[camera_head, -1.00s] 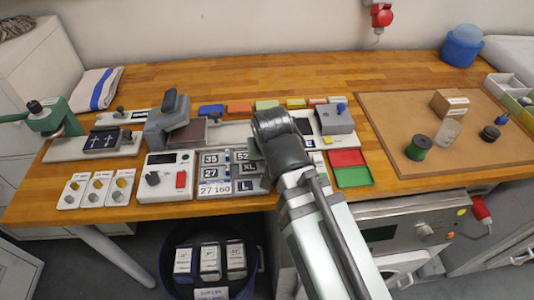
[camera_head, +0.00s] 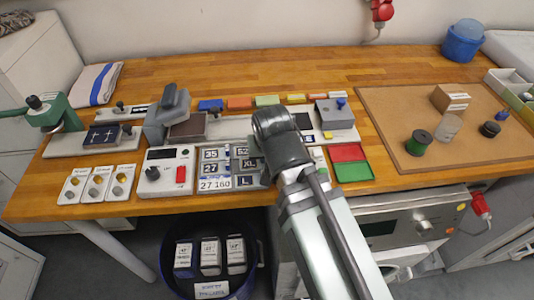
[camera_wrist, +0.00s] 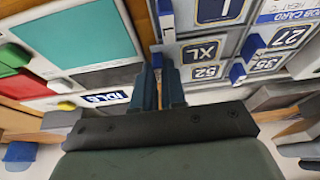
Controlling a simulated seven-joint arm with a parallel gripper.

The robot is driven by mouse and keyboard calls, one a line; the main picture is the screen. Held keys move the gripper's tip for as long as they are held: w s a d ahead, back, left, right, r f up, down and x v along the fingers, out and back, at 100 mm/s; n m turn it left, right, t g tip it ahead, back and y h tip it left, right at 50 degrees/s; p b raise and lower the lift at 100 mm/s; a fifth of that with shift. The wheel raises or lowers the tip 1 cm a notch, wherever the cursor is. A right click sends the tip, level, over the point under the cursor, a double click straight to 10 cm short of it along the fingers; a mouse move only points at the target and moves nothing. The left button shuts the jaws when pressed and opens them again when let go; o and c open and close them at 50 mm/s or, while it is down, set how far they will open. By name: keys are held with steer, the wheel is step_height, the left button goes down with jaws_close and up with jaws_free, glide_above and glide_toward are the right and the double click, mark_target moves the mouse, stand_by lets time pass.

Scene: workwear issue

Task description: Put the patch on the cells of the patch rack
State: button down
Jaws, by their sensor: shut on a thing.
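The patch rack (camera_head: 215,197) lies near the table's front edge, left of my arm, with dark number and letter tiles in its cells. In the wrist view its tiles, such as XL (camera_wrist: 203,52), 52 (camera_wrist: 206,73) and 27 (camera_wrist: 290,37), show at upper right, with blue tabs among them. My gripper (camera_wrist: 160,75) is shut on a thin piece, apparently the patch, with a bit of blue between the fingertips. Its face is hidden. The fingertips are just beside the XL and 52 tiles. In the head view my arm hides the gripper.
A panel with a teal screen (camera_wrist: 80,35) stands close on the wrist view's left. A red and green tray (camera_head: 352,172) lies right of my arm. A control box (camera_head: 166,178) stands left of the rack. The back of the table is mostly clear.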

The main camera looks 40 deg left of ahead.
steer(key=c, duration=1.1)
jaws_free()
steer(key=shift+r, duration=0.1)
steer(key=v, duration=1.3)
steer(key=shift+s+r, duration=0.2)
steer(key=shift+r, duration=0.05)
